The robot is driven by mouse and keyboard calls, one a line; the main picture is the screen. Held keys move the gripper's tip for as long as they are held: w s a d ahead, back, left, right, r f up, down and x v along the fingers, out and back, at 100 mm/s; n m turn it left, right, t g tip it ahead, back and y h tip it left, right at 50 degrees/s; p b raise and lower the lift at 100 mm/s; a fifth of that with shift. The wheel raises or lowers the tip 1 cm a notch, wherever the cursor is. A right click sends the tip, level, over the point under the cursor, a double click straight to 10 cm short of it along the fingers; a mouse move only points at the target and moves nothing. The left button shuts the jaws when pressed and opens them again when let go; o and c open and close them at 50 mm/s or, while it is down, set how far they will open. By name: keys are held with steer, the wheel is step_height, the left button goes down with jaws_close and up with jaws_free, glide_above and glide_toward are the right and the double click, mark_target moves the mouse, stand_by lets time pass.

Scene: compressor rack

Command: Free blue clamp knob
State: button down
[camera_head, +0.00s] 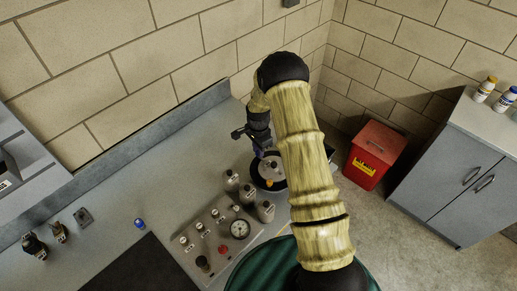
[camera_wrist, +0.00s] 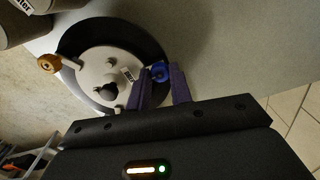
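The blue clamp knob (camera_wrist: 160,72) sits at the rim of a round pot with a pale lid (camera_wrist: 98,52) and a dark outer ring. In the wrist view, my gripper (camera_wrist: 161,68) has its two purple fingers on either side of the knob. The narrow gap between the fingertips is filled by the knob, so it looks shut on it. An orange clamp knob (camera_wrist: 49,63) is on the opposite side of the lid. In the head view, my gripper (camera_head: 260,152) points down at the back edge of the pot (camera_head: 257,179); the blue knob is hard to make out there.
Several grey cylinders (camera_head: 265,211) and a panel with a gauge (camera_head: 239,229) stand close in front of the pot. A wall (camera_head: 190,45) runs behind the bench. A red bin (camera_head: 374,150) stands on the floor to the right. A small blue item (camera_head: 140,223) lies on the bench.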

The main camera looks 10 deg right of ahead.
steer(key=shift+n+b, duration=0.35)
steer(key=shift+n, duration=0.05)
steer(key=n+b, duration=0.2)
steer(key=n, duration=0.1)
steer(key=shift+f, duration=0.1)
steer(key=n+b, duration=0.2)
steer(key=n, duration=0.2)
steer(key=shift+n+b, duration=0.3)
steer(key=shift+b, duration=0.1)
steer(key=n+b, duration=0.1)
steer(key=n, duration=0.4)
steer(key=shift+b, duration=0.35)
steer(key=shift+r+n+b, duration=0.2)
steer(key=shift+n+b, duration=0.1)
steer(key=shift+n, duration=2.1)
steer(key=shift+w, duration=0.1)
steer(key=c, duration=1.3)
jaws_free()
steer(key=shift+o, duration=0.2)
